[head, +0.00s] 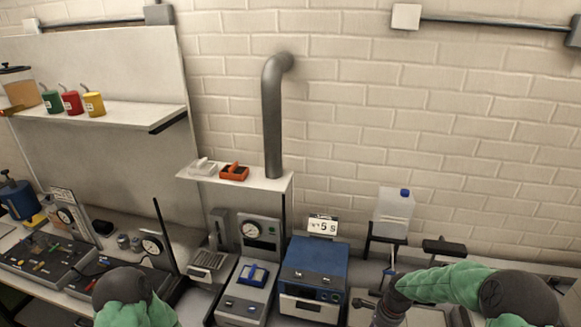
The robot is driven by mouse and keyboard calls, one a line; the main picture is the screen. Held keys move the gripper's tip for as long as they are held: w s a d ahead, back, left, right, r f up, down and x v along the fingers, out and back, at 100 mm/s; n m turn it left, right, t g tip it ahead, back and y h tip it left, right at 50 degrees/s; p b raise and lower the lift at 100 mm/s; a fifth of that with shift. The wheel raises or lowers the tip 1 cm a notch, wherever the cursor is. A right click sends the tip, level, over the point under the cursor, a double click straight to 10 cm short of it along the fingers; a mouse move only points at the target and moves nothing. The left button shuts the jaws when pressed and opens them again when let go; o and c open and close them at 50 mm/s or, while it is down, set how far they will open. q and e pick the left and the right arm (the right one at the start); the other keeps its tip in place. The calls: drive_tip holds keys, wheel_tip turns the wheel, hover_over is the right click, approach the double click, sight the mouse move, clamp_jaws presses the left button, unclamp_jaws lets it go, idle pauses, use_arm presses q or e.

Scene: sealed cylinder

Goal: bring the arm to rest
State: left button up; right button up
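My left arm shows only as a green sleeve and a dark grey joint at the bottom left edge; its gripper is out of frame. My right arm comes in from the right with a green sleeve and dark joints, and bends down at the bottom edge. Its gripper is below the frame, so I cannot see its fingers or anything in them. No sealed cylinder can be made out.
A blue-topped device (315,262) and a grey device with a gauge (260,230) stand on the bench. A bottle with a blue cap (393,212) stands behind my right arm. A small shelf (262,184) holds a white and an orange item. Black panels (40,262) are at left.

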drive_tip(key=s+a+f+n+y, duration=0.2)
drive_tip(key=s+a+f+n, duration=0.4)
drive_tip(key=s+a+f, duration=0.25)
drive_tip(key=s+a+f+n, duration=0.3)
drive_tip(key=s+n, duration=0.1)
drive_tip(key=s, duration=0.4)
drive_tip(key=s+a+f+n, duration=0.3)
drive_tip(key=s+a, duration=0.1)
drive_tip(key=s, duration=0.3)
wheel_tip(320, 180, down, 24)
drive_tip(key=w+a+n+b, duration=0.1)
drive_tip(key=w+b, duration=0.1)
drive_tip(key=b, duration=2.3)
drive_tip(key=shift+w+r, duration=0.15)
drive_tip(key=shift+r, duration=0.1)
